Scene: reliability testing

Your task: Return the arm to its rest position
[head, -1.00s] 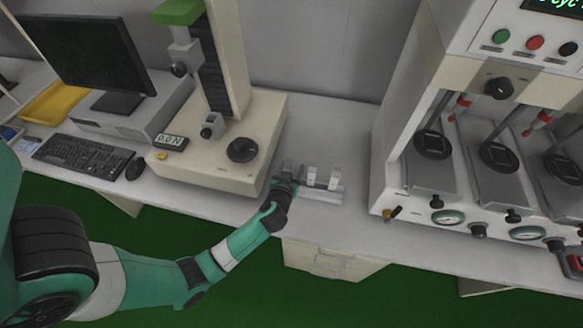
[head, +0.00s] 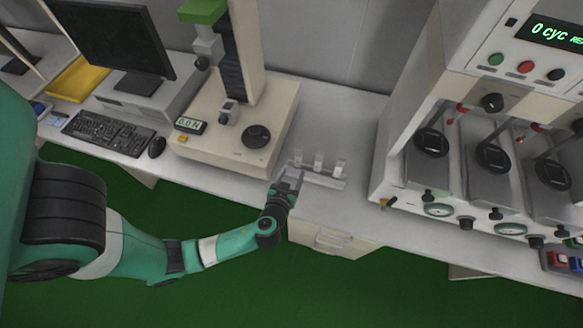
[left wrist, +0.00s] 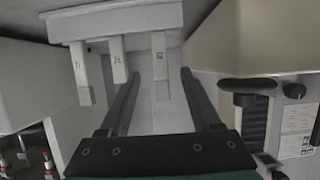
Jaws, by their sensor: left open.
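My left arm reaches in from the left in the head view. My left gripper (head: 289,180) is open, with nothing between its fingers, over the bench's front edge. No contact with the blocks is clear. My right gripper is not in view.
A beige test stand (head: 230,130) with a column stands behind and left of the gripper. A large multi-station machine (head: 400,150) stands to the right. A keyboard (head: 108,132), mouse (head: 156,147) and monitor (head: 115,40) are at left. Green floor (head: 330,295) is open in front.

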